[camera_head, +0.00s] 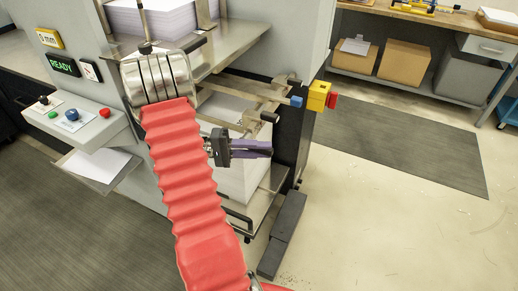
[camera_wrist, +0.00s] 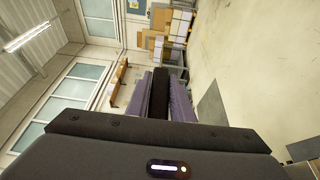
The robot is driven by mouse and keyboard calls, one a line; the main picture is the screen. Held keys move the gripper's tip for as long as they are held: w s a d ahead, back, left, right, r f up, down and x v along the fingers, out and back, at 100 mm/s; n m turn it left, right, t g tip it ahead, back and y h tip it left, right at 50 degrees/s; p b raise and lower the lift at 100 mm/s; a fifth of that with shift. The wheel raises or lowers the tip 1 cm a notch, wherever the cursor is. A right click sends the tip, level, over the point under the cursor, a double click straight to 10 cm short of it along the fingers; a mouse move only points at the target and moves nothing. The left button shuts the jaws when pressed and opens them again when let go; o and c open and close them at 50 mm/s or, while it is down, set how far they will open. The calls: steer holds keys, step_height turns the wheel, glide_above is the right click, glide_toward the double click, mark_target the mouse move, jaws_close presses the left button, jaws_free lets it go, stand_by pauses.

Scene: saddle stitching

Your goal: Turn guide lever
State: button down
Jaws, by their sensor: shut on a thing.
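My gripper (camera_head: 256,149), with purple fingers, is beside the machine's metal side guide, in front of the paper stack below it. In the wrist view my gripper (camera_wrist: 162,98) is shut on a black bar-like grip (camera_wrist: 160,88), which I take to be the guide lever's handle. The grip lies between the two purple fingers. In the head view the held grip is hard to tell from the fingers. The metal guide bracket (camera_head: 262,98) runs above the gripper, with a black knob (camera_head: 269,117) at its near end.
A yellow block with a red end (camera_head: 319,96) sticks out right of the guide. A control panel (camera_head: 82,122) with buttons and a READY display (camera_head: 62,66) are at left. A paper stack (camera_head: 236,184) sits below. The floor to the right is open, with a grey mat (camera_head: 410,140).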

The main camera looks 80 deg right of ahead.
steer(key=shift+s+f, duration=0.1)
steer(key=shift+s, duration=0.05)
steer(key=c, duration=1.6)
jaws_free()
steer(key=shift+o, duration=0.2)
steer(key=w+a, duration=0.2)
steer(key=w, duration=1.1)
steer(key=shift+w, duration=0.4)
steer(key=shift+f, duration=0.1)
